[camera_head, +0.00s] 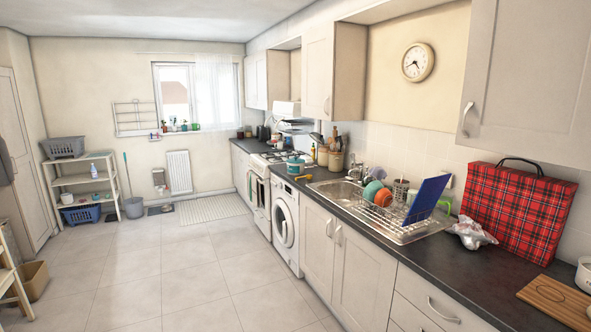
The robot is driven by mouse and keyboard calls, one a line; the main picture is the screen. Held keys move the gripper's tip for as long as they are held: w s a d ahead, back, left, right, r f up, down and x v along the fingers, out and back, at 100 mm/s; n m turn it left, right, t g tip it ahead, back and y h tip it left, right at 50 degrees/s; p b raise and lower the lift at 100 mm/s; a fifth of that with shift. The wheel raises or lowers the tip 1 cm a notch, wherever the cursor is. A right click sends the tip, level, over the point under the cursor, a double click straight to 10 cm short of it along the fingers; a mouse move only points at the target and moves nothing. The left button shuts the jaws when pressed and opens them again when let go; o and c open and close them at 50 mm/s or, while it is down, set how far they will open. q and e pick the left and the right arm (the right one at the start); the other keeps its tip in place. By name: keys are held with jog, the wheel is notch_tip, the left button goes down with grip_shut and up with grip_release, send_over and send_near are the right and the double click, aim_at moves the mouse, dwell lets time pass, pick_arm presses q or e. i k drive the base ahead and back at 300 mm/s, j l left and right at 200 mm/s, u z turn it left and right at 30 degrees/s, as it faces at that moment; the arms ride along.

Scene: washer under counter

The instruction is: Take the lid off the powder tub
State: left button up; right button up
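I cannot pick out the powder tub or its lid for certain. A small teal round container (296,167) with a pale top stands on the counter above the white washer (286,230). It is too small to tell whether it is the tub or a pot. The washer's round door looks shut. Neither of my grippers shows in this view.
The dark counter (455,262) runs along the right, with a dish rack (400,232), a red tartan bag (518,212) and a wooden board (560,300). A shelf unit (82,180) and grey bucket (133,208) stand far left. The tiled floor (160,270) is mostly clear.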

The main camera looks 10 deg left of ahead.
aim_at(293, 169)
jog(key=i+j+u, duration=0.1)
jog(key=i+u, duration=0.15)
jog(key=i+j+u, duration=0.45)
jog(key=i, duration=0.95)
jog(key=i+l+u, duration=0.1)
jog(key=i+u, duration=0.4)
jog(key=i, duration=0.9)
jog(key=i+z, duration=0.4)
jog(key=i, duration=0.15)
jog(key=i+j+z, duration=0.2)
jog(key=i+z, duration=0.15)
jog(key=i, duration=0.15)
jog(key=i+j+z, duration=0.5)
jog(key=i+z, duration=0.35)
jog(key=i+j+z, duration=0.2)
jog(key=z, duration=0.25)
jog(key=i+j+z, duration=0.25)
jog(key=j+z, duration=0.2)
jog(key=i+j+z, duration=0.25)
jog(key=z, duration=0.2)
jog(key=i+j+z, duration=0.1)
jog(key=j+z, duration=0.3)
jog(key=j, duration=0.2)
